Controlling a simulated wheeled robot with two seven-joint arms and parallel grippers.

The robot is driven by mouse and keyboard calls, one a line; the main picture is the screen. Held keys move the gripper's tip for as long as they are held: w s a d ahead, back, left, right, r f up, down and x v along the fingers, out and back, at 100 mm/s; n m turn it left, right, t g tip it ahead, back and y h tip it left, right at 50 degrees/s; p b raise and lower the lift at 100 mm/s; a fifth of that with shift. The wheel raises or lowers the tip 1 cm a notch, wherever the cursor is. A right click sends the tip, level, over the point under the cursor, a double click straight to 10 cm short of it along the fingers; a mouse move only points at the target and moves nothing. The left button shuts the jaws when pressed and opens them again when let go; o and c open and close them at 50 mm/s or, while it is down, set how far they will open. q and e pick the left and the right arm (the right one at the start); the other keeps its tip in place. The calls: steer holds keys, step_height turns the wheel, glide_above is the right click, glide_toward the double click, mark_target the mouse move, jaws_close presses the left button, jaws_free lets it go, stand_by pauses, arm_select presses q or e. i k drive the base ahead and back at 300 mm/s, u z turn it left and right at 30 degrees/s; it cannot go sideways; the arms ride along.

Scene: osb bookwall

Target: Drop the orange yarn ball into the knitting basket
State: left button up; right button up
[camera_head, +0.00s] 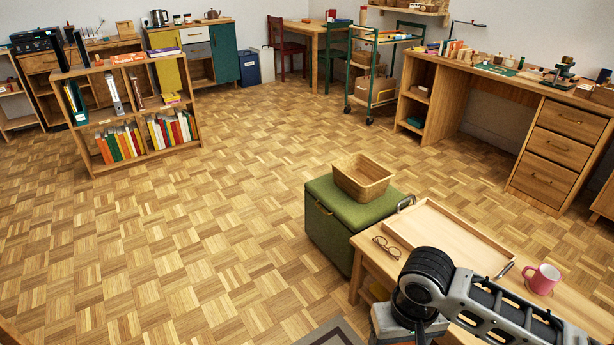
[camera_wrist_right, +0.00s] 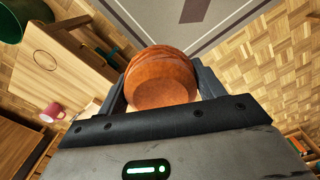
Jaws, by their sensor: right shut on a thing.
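The orange yarn ball (camera_wrist_right: 162,78) is in the right wrist view, between the fingers of my right gripper (camera_wrist_right: 165,88). The gripper is shut on it, and the ball is held above the floor and rug. The knitting basket (camera_head: 363,177) is a tan, open-topped rectangular basket in the head view. It stands upright on a green storage ottoman (camera_head: 335,225), and the part of its inside that shows looks empty. My right arm enters the head view at the lower right, but its fingers and the ball do not show there. My left gripper is in neither view.
A low wooden table (camera_head: 366,272) beside the ottoman holds a wooden tray (camera_head: 450,238), eyeglasses (camera_head: 386,247) and a pink mug (camera_head: 543,279). The mug also shows in the wrist view (camera_wrist_right: 52,112). A grey rug (camera_head: 335,333) lies in front. The parquet floor left of the ottoman is clear.

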mark_target(363, 186)
steer(key=u, duration=0.75)
steer(key=i, duration=2)
steer(key=z, duration=0.95)
steer(key=i, duration=1.1)
steer(key=z, duration=1)
steer(key=i, duration=0.55)
